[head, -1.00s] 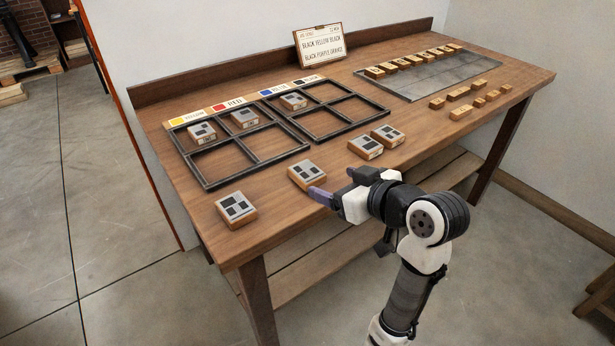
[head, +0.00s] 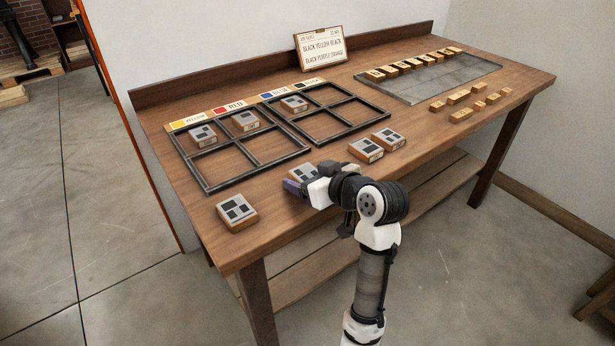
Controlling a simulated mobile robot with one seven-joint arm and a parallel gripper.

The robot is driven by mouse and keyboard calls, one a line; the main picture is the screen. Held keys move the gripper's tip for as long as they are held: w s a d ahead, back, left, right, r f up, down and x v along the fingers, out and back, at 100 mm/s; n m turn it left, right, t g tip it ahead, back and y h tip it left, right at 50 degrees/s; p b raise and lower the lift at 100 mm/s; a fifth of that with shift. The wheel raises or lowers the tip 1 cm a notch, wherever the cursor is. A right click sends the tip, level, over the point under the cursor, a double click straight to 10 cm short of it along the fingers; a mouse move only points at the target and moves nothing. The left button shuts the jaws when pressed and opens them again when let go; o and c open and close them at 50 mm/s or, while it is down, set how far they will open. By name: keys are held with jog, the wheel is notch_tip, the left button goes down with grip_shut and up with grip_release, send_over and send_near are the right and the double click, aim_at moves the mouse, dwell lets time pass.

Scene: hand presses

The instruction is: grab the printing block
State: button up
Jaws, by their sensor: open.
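Several printing blocks with grey patterned tops and wooden sides are on the table. One block (head: 302,170) is at the front middle, partly hidden behind my gripper (head: 291,183). My gripper is open and at this block's front left side; I cannot tell whether it touches. Another block (head: 237,212) lies at the front left corner. Two blocks, one (head: 366,150) beside the other (head: 389,139), lie to the right. Three more, at left (head: 203,136), middle (head: 245,121) and right (head: 294,105), sit in the back compartments of the dark frames.
Two dark divided frames (head: 246,150) lie below a strip of colour labels (head: 240,104). A card (head: 320,47) stands at the back. A grey tray (head: 428,85) and several small wooden pieces (head: 460,116) are at the right. Table is clear between the front blocks.

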jog(key=c, duration=1.1)
